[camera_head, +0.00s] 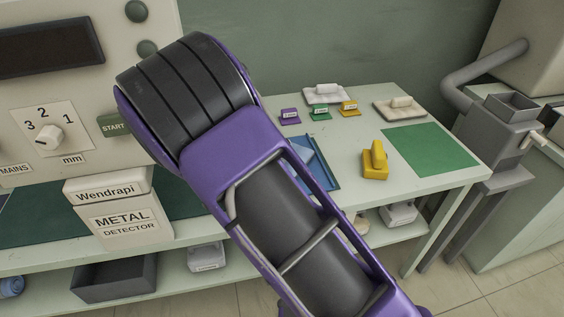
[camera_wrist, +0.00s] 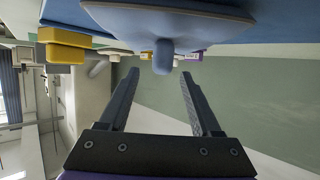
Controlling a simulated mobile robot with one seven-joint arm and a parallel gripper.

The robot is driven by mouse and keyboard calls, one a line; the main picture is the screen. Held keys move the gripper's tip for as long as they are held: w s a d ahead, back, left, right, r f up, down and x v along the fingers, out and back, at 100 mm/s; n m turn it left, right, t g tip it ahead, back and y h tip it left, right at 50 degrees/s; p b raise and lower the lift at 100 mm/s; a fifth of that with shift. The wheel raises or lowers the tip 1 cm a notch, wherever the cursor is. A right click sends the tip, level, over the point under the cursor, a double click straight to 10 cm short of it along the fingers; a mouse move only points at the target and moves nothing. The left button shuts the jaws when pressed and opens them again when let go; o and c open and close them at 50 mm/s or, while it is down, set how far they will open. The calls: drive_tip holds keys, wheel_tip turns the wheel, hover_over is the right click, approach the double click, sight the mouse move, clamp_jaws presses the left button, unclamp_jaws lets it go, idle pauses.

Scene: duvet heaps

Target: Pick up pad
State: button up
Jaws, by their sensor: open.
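A blue pad (camera_wrist: 165,20) with a rounded blue handle (camera_wrist: 162,58) fills the top of the wrist view. In the head view the blue pad (camera_head: 303,152) shows partly on a darker blue mat (camera_head: 325,170) on the table, with my arm hiding the rest. A yellow pad (camera_head: 375,163) with an upright grip stands to its right; it also shows in the wrist view (camera_wrist: 68,45). My gripper (camera_wrist: 159,74) is open, its fingertips on either side of the handle's line. I cannot tell whether they touch it. The head view hides my gripper behind my arm.
A green mat (camera_head: 430,150) lies at the table's right. White pads (camera_head: 325,95) and (camera_head: 400,108) and small purple, green and yellow label stands (camera_head: 320,113) sit at the back. A metal detector unit (camera_head: 115,215) stands left; grey machinery (camera_head: 500,125) stands right.

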drive_tip(key=b+x, duration=0.1)
drive_tip(key=x, duration=0.3)
drive_tip(key=shift+w+d+f, duration=0.1)
drive_tip(key=shift+w+f, duration=0.15)
drive_tip(key=shift+w, duration=0.05)
drive_tip(key=shift+w+d, duration=0.15)
drive_tip(key=shift+w, duration=0.2)
clamp_jaws()
